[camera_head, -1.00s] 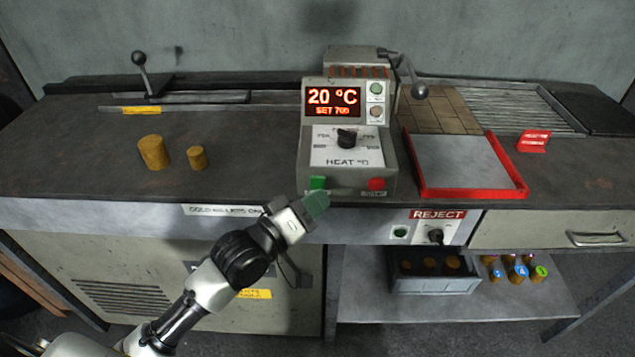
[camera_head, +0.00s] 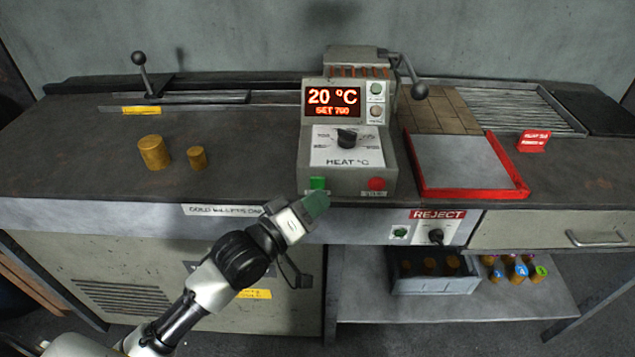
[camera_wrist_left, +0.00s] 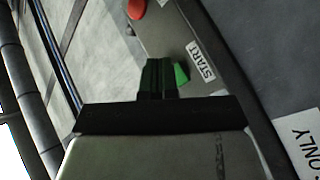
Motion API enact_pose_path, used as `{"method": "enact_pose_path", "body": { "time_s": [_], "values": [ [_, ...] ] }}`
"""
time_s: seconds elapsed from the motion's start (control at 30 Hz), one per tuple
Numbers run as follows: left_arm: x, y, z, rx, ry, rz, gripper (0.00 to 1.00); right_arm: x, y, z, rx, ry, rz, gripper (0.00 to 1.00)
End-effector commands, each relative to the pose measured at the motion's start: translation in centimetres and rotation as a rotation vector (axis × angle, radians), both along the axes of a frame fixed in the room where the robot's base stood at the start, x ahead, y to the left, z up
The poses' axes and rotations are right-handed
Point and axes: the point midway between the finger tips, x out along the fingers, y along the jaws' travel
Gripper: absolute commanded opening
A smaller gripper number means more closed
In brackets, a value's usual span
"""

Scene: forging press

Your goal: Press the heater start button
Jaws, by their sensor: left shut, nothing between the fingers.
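The heater control box (camera_head: 348,150) stands at the front of the bench, its display reading 20 °C and SET 700. Its green start button (camera_head: 318,183) is at the lower left of the front and a red button (camera_head: 377,184) at the lower right. My left gripper (camera_head: 318,203) is shut and empty, its green-tinted fingertips just below and in front of the green button. In the left wrist view, the green button (camera_wrist_left: 181,75) shows right beside the shut fingertips (camera_wrist_left: 158,68), next to the START label; whether they touch I cannot tell. My right gripper is not in view.
Two brass-coloured billets (camera_head: 153,152) stand on the bench at left. A red-rimmed tray (camera_head: 474,193) lies right of the box. A reject panel (camera_head: 425,233) with a small green button and black knob is below the bench front.

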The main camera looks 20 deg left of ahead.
Motion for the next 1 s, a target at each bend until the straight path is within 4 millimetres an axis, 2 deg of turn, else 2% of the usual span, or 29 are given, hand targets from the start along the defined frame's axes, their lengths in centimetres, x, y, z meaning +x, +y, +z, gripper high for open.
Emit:
{"method": "enact_pose_path", "body": {
  "time_s": [0.7, 1.0],
  "values": [
    [0.04, 0.01, 0.03, 0.0, 0.0, 0.0, 0.0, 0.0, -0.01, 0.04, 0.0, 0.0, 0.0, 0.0],
    [0.82, 0.22, 0.09, 0.0, 0.0, 0.0, 0.0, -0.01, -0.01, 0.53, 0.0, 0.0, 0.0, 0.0]
  ]
}}
